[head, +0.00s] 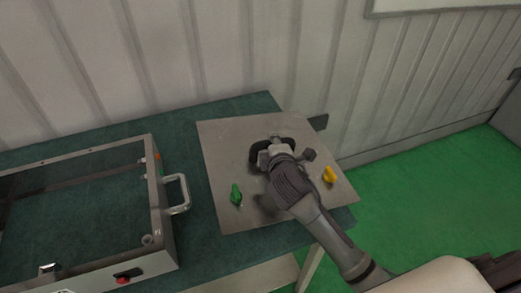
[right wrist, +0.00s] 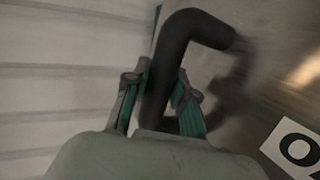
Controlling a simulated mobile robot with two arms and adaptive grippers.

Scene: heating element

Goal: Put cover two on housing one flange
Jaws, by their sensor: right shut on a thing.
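My right gripper (head: 272,156) is over the grey metal plate (head: 222,150). It is shut on a black curved handle, which loops out to the left of the fingers in the head view (head: 257,151). In the right wrist view, the green-edged fingers (right wrist: 160,100) stand on both sides of this handle (right wrist: 185,32), which bends to the right. What the handle belongs to is blurred and mostly hidden by my gripper, so I cannot tell a cover or a housing flange apart. My left gripper is not in view.
A green knob (head: 236,195) and a yellow knob (head: 329,174) stand on the plate on either side of my arm. A framed glass case (head: 160,205) with a side handle (head: 178,194) is at left on the green table (head: 200,240). A ribbed wall (head: 220,50) stands behind.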

